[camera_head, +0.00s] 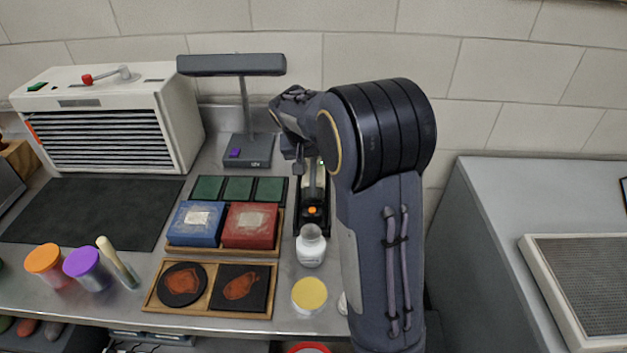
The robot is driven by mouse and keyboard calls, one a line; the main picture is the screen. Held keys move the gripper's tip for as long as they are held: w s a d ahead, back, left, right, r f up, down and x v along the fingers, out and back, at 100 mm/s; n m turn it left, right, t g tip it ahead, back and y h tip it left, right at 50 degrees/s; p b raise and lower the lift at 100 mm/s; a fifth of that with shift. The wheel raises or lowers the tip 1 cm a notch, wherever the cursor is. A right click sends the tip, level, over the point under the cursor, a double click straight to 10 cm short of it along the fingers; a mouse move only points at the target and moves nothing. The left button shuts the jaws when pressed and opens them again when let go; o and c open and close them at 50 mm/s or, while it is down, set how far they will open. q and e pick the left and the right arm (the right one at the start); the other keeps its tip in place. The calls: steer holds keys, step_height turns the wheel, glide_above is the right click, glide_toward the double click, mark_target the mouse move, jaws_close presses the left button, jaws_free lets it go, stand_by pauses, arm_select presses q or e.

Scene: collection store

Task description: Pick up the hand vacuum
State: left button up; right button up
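What looks like the hand vacuum (312,211) is a dark upright-looking device with an orange button and a paler part above it. It is on the metal bench, behind a white bottle. My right arm comes in from the lower right and hides part of it. My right gripper (300,162) is over the far end of the vacuum, pointing down. Its fingers are small and partly hidden, so I cannot tell whether they are open or touch the vacuum. My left gripper is not in view.
A desk lamp (243,120) stands just behind left of the gripper. Blue (196,223) and red (250,225) boxes sit in a wooden tray to the left. A white bottle (311,247) and yellow-lidded jar (309,295) stand in front. A dark mat (90,213) lies clear at left.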

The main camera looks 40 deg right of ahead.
jaws_close()
steer(key=shift+r, duration=0.1)
stand_by(1.3)
